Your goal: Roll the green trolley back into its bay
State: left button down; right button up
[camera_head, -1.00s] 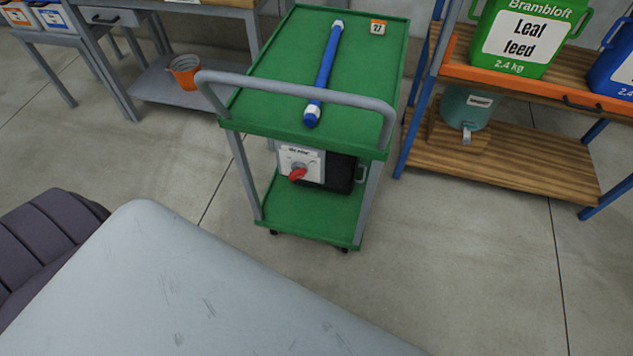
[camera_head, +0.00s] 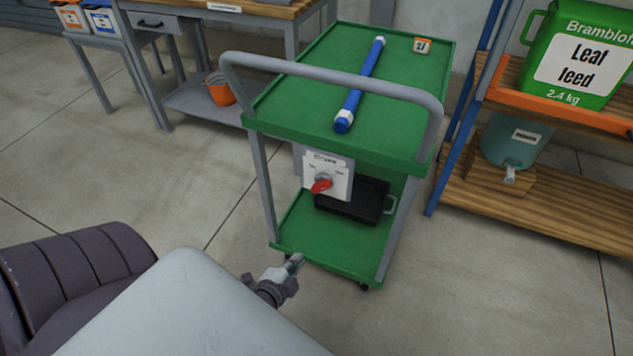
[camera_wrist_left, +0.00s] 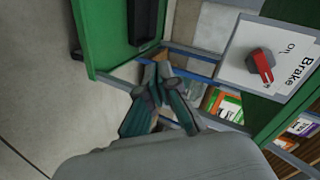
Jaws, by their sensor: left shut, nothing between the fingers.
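The green trolley (camera_head: 300,103) stands upright between a workbench and a shelf rack, its grey push handle (camera_head: 335,82) towards me. A white brake panel (camera_head: 341,186) with a red knob (camera_head: 321,185) is mounted between its two decks. In the left wrist view the panel (camera_wrist_left: 235,75) reads "Brake" and "On", with the red knob (camera_wrist_left: 262,66) close on the right. My left gripper (camera_head: 296,260) is in front of the lower deck's front edge, below the knob and apart from it. In the left wrist view its fingers (camera_wrist_left: 161,72) are shut and empty. My right gripper is out of view.
A blue tube (camera_head: 360,85) and a small orange-and-white box (camera_head: 422,46) lie on the top deck, a black tray (camera_head: 352,203) on the lower. The rack (camera_head: 460,130) stands close right. An orange bucket (camera_head: 220,88) sits on the bench's lower shelf. Floor left is clear.

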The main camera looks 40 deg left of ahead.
pick_arm(q)
notch_tip(320, 180, up, 16)
jog(key=w+a+m+t+y+b, duration=0.1)
jog(key=a+m+t+b, duration=0.1)
jog(key=m+t+b, duration=0.25)
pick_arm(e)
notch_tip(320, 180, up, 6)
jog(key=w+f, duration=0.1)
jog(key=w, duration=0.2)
pick_arm(q)
jog(key=p, duration=0.3)
send_near(318, 164)
jog(key=p+x, duration=0.1)
jog(key=x, duration=0.5)
jog(key=shift+w+f+p, duration=0.1)
jog(key=shift+w+p, duration=0.05)
jog(key=shift+p, duration=0.2)
jog(key=shift+w+a+f, duration=0.1)
jog(key=shift+w+a, duration=0.1)
jog(key=shift+w, duration=0.35)
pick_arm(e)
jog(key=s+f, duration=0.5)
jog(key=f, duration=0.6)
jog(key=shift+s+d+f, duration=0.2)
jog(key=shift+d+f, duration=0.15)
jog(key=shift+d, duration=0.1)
